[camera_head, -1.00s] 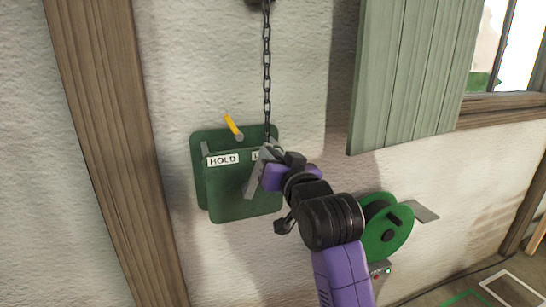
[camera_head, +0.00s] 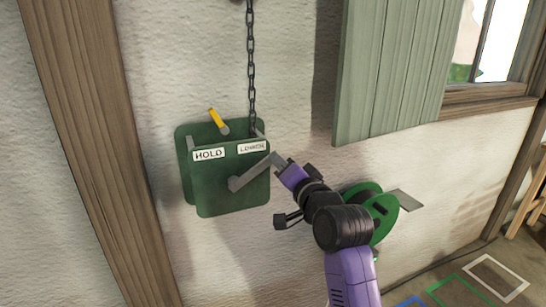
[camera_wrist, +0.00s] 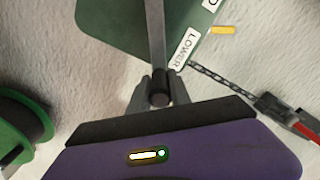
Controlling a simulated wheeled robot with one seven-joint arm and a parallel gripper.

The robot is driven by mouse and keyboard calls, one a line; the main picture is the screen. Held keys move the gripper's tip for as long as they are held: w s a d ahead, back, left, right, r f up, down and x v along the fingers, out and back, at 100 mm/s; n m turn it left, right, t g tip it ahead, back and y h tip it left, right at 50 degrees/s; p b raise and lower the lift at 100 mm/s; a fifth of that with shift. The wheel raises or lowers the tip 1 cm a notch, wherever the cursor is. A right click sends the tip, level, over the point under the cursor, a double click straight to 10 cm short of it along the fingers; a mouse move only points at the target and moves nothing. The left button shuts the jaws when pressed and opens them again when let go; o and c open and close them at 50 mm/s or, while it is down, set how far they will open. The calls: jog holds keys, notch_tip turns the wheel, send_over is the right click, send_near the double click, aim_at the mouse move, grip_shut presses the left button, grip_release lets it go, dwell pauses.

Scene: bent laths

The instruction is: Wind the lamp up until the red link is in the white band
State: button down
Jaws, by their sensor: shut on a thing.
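The green winch box (camera_head: 222,180) is on the wall, with HOLD (camera_head: 209,154) and LOWER (camera_head: 252,146) labels. Its yellow lever (camera_head: 217,120) leans left, toward the HOLD side. The grey crank arm (camera_head: 252,173) points right and slightly up from its hub. My gripper (camera_head: 279,162) is shut on the crank's end; in the wrist view its fingers (camera_wrist: 160,92) close around the dark handle knob (camera_wrist: 160,100). The chain (camera_head: 251,60) runs straight up from the box. In the wrist view a red part (camera_wrist: 304,129) shows beyond the chain, at the right edge. The lamp is not in view.
A green reel (camera_head: 383,207) is on the wall to the right, behind my arm. A green shutter (camera_head: 390,75) hangs at upper right beside the window. A wooden post (camera_head: 85,120) stands at left. Coloured squares (camera_head: 497,276) mark the floor.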

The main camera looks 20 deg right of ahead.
notch_tip(320, 180, down, 13)
jog(key=m+p, duration=0.2)
jog(key=m, duration=1)
jog(key=shift+m+p, duration=0.35)
jog(key=shift+m, duration=0.05)
jog(key=shift+a, duration=0.1)
jog(key=c, duration=1.2)
grip_release()
jog(key=shift+s, duration=3.9)
